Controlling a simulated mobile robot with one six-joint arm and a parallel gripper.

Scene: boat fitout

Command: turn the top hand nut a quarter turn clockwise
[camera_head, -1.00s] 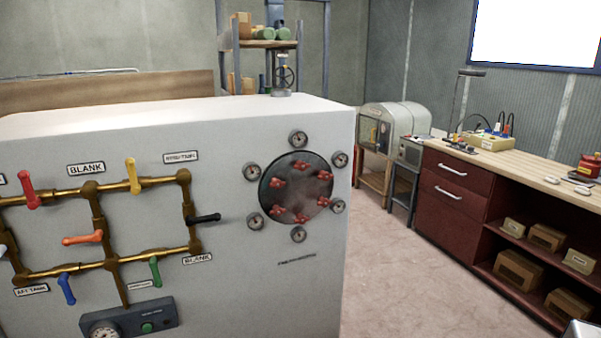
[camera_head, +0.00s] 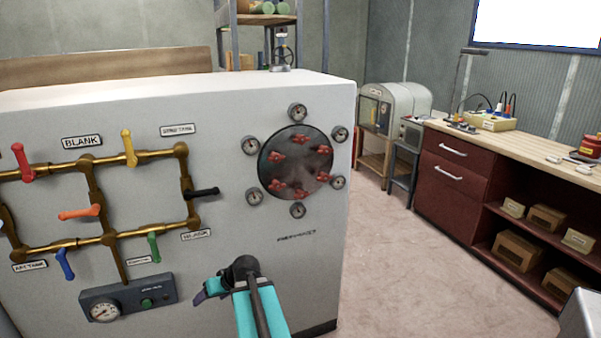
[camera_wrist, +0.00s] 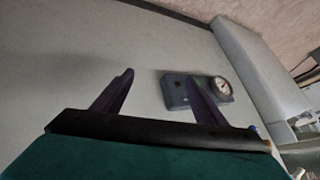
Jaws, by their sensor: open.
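The round dark plate (camera_head: 296,162) sits in the right part of the white panel, with several red hand nuts in a ring on its face. A top hand nut (camera_head: 299,140) shows at the plate's upper edge; another red nut (camera_head: 276,157) is a little lower to its left. My gripper (camera_head: 203,292) is low in front of the panel, below and left of the plate, and touches no nut. In the wrist view my gripper (camera_wrist: 160,82) has its two dark fingers spread apart with nothing between them. No red nut shows in the wrist view.
Several small gauges surround the plate, one of them the top gauge (camera_head: 298,112). Brass pipes with coloured valve levers, such as the yellow lever (camera_head: 129,147), stick out at left. A gauge box (camera_head: 128,297) is below them. The floor (camera_head: 385,265) right of the panel is clear.

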